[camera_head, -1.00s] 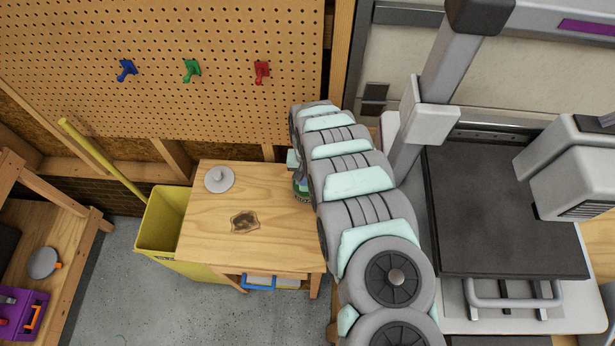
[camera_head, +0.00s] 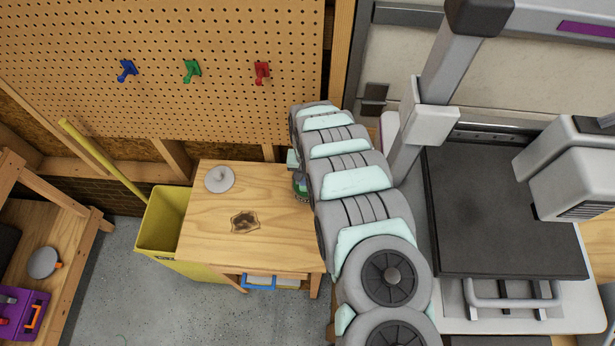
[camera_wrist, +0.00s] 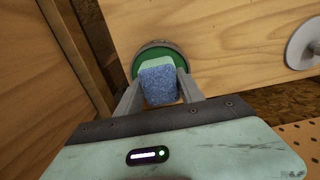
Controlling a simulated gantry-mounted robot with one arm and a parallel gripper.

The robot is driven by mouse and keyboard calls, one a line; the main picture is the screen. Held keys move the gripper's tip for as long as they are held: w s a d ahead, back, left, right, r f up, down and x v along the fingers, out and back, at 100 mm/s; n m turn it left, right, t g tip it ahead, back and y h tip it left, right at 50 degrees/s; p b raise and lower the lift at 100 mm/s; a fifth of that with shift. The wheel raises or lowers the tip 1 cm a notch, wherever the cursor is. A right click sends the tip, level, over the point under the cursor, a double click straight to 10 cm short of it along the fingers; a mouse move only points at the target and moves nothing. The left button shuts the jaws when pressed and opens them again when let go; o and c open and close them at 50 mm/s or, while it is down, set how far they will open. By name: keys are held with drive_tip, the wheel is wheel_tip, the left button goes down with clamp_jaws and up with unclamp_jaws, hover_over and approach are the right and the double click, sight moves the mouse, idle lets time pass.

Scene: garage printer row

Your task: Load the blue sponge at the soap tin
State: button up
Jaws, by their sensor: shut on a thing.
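My gripper (camera_wrist: 160,86) shows in the wrist view with its fingers on either side of the blue sponge (camera_wrist: 159,88), shut on it. The sponge has a pale green layer at its far end. That end overlaps the soap tin (camera_wrist: 141,56), a round tin with a dark rim and green inside, on the wooden table top. I cannot tell whether the sponge touches the soap. In the head view the soap tin (camera_head: 302,193) shows only as a green sliver beside my arm, at the table's right edge. My gripper and the sponge are hidden there.
The wooden table (camera_head: 205,235) also holds a grey round lid (camera_head: 219,179) and a dark stain; its middle is clear. A yellow bin (camera_head: 158,242) stands at its left. A pegboard (camera_head: 160,40) rises behind. A printer with a black bed (camera_head: 500,215) is at the right.

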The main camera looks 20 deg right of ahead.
drive_tip(key=shift+r+p, duration=2.5)
drive_tip(key=shift+r, duration=1.05)
